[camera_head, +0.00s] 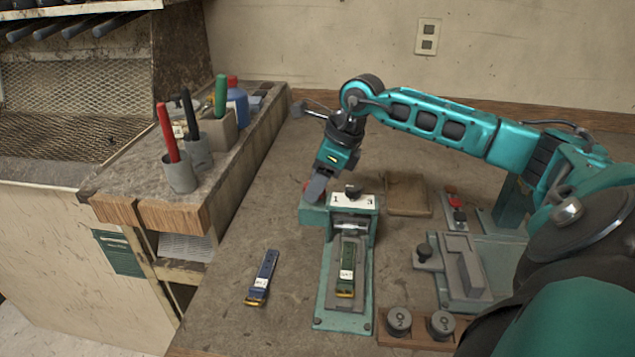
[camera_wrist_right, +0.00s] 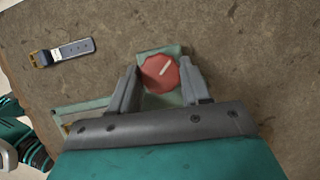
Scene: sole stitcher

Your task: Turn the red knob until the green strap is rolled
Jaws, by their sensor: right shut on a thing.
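The red knob (camera_wrist_right: 160,73) sits on a green machine block and has a pale pointer mark. My right gripper (camera_wrist_right: 157,85) is shut on the red knob, one finger on each side. In the head view my right gripper (camera_head: 315,188) comes down from above at the machine's left side, and only a bit of the red knob shows there. The green strap (camera_head: 347,262) lies along the machine's bed (camera_head: 328,300), with a white label and a gold buckle at the near end. Its far end goes under the roller head (camera_head: 352,203). My left gripper is out of view.
A blue strap (camera_head: 262,278) lies on the bench to the left of the machine. A brown leather piece (camera_head: 408,195) lies behind it. A grey-green fixture (camera_head: 462,270) and a wooden tray (camera_head: 400,337) with round weights stand to the right.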

